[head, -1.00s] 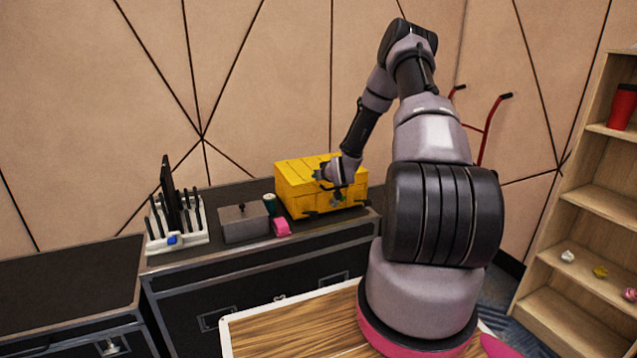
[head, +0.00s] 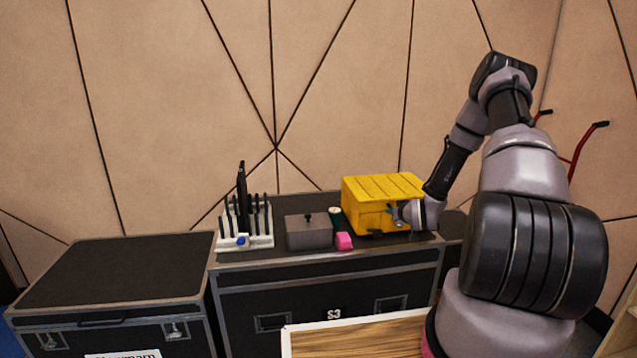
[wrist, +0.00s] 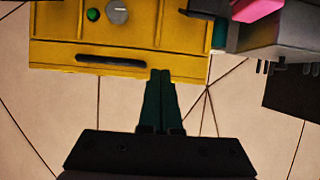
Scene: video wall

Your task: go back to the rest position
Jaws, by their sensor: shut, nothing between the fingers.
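My gripper (wrist: 161,76) shows in the wrist view with its two dark green fingers together and nothing between them. In the head view my gripper (head: 398,213) is at the front right of the yellow case (head: 365,204), which stands on a black flight case. In the wrist view the yellow case (wrist: 60,55) fills the upper left, with a dark slot, a green button and a grey knob. The fingertips overlap its edge in that view; I cannot tell whether they touch it.
Left of the yellow case stand a grey lidded box (head: 309,234), a pink block (head: 344,241), a dark green cylinder (head: 335,217) and a white rack (head: 246,242) of dark tools. A lower black case (head: 110,270) at left has a clear top. A red hand truck (head: 585,145) stands at right.

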